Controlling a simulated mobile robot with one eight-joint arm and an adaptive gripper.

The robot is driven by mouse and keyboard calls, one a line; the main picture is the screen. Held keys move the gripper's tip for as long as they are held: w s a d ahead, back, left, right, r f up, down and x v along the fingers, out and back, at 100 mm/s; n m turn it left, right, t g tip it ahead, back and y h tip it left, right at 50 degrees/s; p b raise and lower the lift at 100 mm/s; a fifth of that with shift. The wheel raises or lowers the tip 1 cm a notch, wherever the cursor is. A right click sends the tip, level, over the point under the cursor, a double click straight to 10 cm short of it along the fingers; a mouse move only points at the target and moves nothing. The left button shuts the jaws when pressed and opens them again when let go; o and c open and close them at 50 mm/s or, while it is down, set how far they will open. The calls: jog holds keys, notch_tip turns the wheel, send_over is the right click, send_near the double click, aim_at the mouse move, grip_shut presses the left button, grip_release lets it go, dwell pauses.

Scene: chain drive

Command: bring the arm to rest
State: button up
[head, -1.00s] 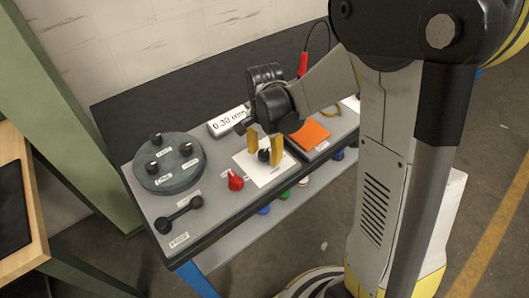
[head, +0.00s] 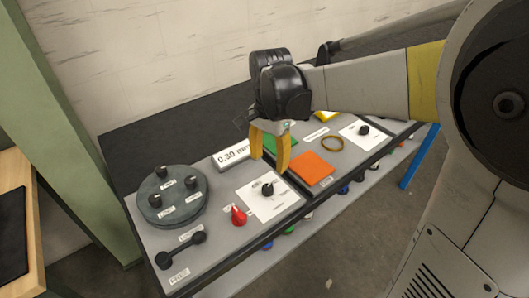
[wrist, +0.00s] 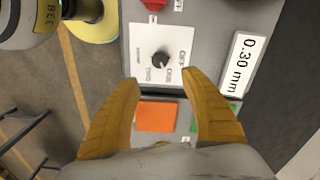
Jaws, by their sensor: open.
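My gripper (head: 270,149) has yellow fingers that are apart and empty in the head view. It hangs above the panel, near a black knob on a white card (head: 267,190). In the wrist view my gripper (wrist: 160,92) shows both fingers spread, with nothing between them but the panel below. The knob (wrist: 161,60) on its white card lies ahead of the fingertips there. The fingers look clear of the panel.
The bench panel carries a round grey disc (head: 172,210) with several black knobs, a red knob (head: 238,215), a black link (head: 181,248), a 0.30 mm display (head: 233,156), an orange pad (head: 311,168) and a second knob card (head: 363,133). A green post (head: 75,130) stands left.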

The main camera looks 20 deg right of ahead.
dwell(0.3)
jog(key=s+r+n+t, duration=0.3)
jog(key=s+n+t, duration=0.4)
jog(key=s+n, duration=0.4)
jog(key=shift+s+a+r, duration=0.15)
jog(key=shift+s+r, duration=0.15)
jog(key=shift+s, duration=0.65)
dwell(2.3)
